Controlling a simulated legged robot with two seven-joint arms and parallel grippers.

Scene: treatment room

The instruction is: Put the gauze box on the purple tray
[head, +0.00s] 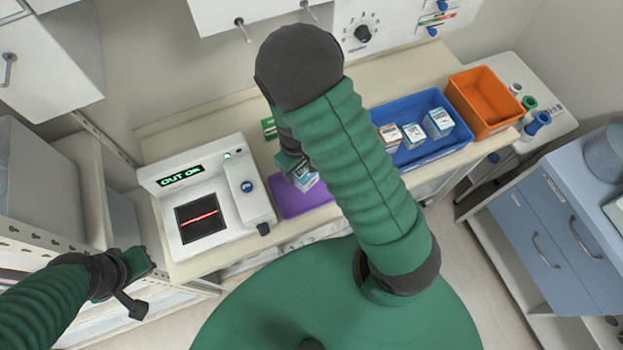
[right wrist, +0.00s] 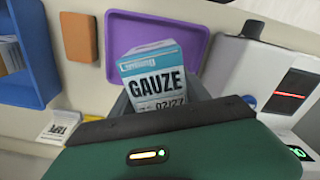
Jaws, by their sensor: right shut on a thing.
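The gauze box (right wrist: 158,72), white and blue with "GAUZE" on its face, is held between the fingers of my right gripper (right wrist: 160,98). The box also shows in the head view (head: 306,181), partly hidden by my right arm. The purple tray (right wrist: 190,28) lies behind the box in the right wrist view, with the box overlapping its near part. In the head view the tray (head: 290,205) looks empty where visible. I cannot tell whether the box touches it. My left gripper (head: 138,282) is apart at lower left; its opening is unclear.
A white device with a display (head: 205,195) stands left of the tray. A blue tray (head: 440,151) with several small boxes and an orange bin (head: 484,101) are to the right. A small white box (right wrist: 62,127) and an orange item (right wrist: 83,38) lie on the counter.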

